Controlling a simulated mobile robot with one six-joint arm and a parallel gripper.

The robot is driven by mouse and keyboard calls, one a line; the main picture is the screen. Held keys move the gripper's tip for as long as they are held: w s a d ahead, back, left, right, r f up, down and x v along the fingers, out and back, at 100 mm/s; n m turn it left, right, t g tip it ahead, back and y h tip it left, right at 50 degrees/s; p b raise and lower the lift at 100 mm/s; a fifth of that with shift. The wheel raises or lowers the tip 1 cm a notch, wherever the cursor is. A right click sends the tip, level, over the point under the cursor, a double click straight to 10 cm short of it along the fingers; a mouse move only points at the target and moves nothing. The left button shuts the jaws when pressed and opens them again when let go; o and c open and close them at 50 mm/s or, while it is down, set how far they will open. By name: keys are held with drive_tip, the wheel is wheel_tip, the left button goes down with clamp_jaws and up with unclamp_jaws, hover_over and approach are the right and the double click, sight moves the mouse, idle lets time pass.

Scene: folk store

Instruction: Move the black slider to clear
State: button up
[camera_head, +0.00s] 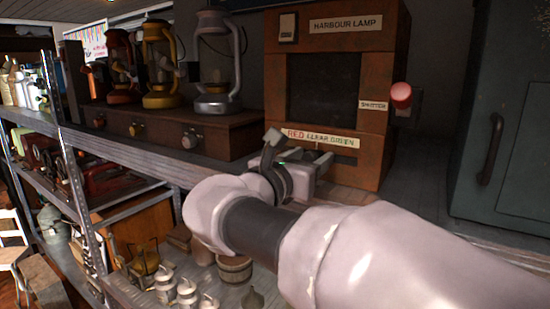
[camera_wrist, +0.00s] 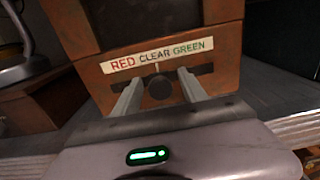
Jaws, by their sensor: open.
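The harbour lamp box (camera_head: 372,60) is a wooden cabinet with a dark window, standing on the shelf. Its label strip (camera_wrist: 158,54) reads RED, CLEAR, GREEN in the wrist view, above a dark horizontal slot. The round black slider knob (camera_wrist: 159,88) sits in the slot, below the word CLEAR and near a thin white mark. My gripper (camera_wrist: 159,93) is open in front of the slot, one finger on each side of the knob. I cannot tell whether either finger touches it. In the head view my gripper (camera_head: 322,162) is by the slot and the knob is hidden.
A red knob (camera_head: 401,94) labelled SHUTTER sticks out on the box's right side. Several lanterns (camera_head: 216,65) stand on a wooden base with knobs (camera_head: 190,139) to the left. A grey-green metal cabinet (camera_head: 468,150) stands at the right. The shelf (camera_head: 425,160) between box and cabinet is clear.

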drive_tip(key=shift+s+a, duration=0.1)
drive_tip(key=v, duration=1.7)
